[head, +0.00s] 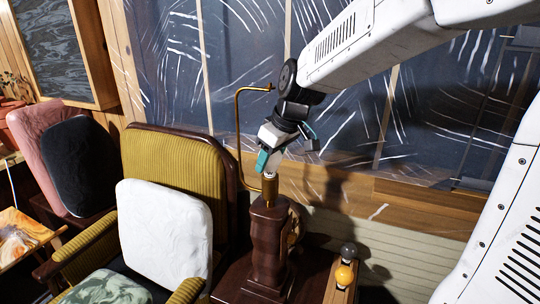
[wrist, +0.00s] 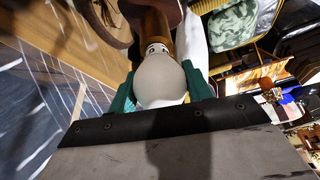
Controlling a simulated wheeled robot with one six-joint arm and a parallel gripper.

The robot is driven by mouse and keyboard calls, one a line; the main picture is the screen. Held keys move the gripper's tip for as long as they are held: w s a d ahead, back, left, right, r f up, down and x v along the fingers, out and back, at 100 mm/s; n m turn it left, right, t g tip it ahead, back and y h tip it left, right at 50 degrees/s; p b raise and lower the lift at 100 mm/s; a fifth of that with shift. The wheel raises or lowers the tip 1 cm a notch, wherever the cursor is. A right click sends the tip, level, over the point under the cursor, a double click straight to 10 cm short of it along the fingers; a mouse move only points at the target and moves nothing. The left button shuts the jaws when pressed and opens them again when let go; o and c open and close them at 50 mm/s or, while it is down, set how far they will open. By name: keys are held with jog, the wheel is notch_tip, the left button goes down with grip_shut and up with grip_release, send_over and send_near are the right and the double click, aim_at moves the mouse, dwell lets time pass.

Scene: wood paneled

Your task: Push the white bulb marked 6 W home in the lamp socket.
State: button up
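The lamp (head: 268,245) has a dark brown wooden body with a brass socket (head: 270,187) on top; the socket also shows in the wrist view (wrist: 154,28). The white bulb (wrist: 160,78) is in line with the socket, its neck at the socket mouth, with small dark marks near the neck. I cannot read the marks or tell how deep the bulb sits. My gripper (head: 268,161) is above the socket, its teal fingers on either side of the bulb and seemingly touching it. In the head view the fingers mostly hide the bulb.
A brass rod (head: 238,130) rises beside the socket and bends over near my gripper. A grey bulb (head: 348,251) and a yellow bulb (head: 344,275) stand in a wooden holder (head: 333,291) right of the lamp. An armchair (head: 178,160) with a white cushion (head: 163,235) stands left.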

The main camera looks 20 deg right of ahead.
jog(key=o, duration=0.5)
jog(key=v, duration=0.8)
jog(key=shift+f, duration=0.1)
jog(key=s+f+m+g+h, duration=0.1)
jog(key=s+f+m, duration=0.2)
jog(key=s, duration=0.9)
jog(key=s+d+f+m+g+h, duration=0.1)
jog(key=s+f+m, duration=0.2)
jog(key=s, duration=1)
jog(key=shift+s+d+f, duration=0.2)
jog(key=shift+f, duration=0.05)
